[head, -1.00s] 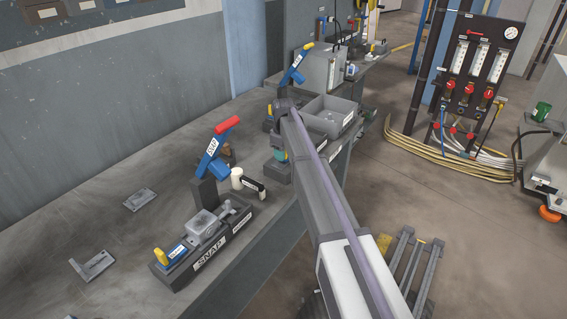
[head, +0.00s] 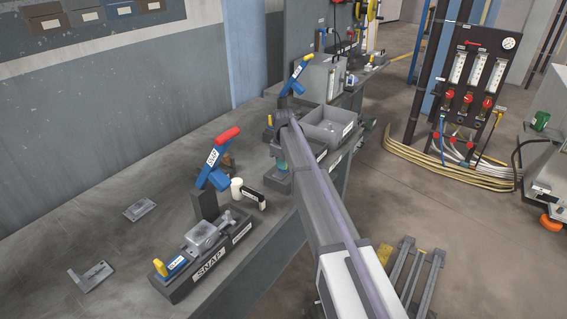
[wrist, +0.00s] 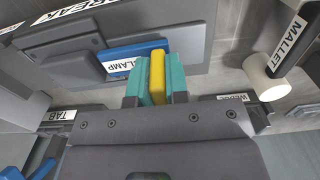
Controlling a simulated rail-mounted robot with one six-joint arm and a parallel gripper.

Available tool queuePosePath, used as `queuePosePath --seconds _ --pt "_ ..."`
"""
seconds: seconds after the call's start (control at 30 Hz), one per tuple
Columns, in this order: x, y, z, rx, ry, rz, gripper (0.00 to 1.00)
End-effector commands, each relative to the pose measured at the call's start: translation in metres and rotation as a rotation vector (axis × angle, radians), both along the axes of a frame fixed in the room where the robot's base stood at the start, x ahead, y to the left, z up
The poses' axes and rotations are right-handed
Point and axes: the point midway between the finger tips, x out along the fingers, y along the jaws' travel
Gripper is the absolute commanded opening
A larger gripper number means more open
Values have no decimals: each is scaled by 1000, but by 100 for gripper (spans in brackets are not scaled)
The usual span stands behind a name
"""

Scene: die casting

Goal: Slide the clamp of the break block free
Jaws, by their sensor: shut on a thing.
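In the wrist view my gripper (wrist: 157,85) has its teal fingers shut on the yellow handle (wrist: 158,68) of the clamp. The clamp (wrist: 120,58) is a blue bar with a white CLAMP label, partly hidden by the fingers. It lies along the grey break block (wrist: 60,48), whose BREAK label is partly cut off at the top. Whether the clamp still sits fully in the block cannot be told. In the head view my gripper (head: 282,156) is low over the bench, largely hidden by my arm.
A mallet (wrist: 268,82) with a white head lies to the right in the wrist view. TAB (wrist: 56,115) and WEDGE (wrist: 232,98) labels flank my gripper. In the head view, the SNAP block (head: 208,268) with its blue lever (head: 214,168) stands left; a grey bin (head: 330,128) stands behind.

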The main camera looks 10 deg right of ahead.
Motion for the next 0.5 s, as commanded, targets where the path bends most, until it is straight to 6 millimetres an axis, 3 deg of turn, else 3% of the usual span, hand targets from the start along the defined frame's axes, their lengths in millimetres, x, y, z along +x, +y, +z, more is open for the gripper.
queuePosePath --seconds 0.27,0.5 --pt "-24 23 0 0 0 1 0" --pt "-25 25 0 1 2 0 0"
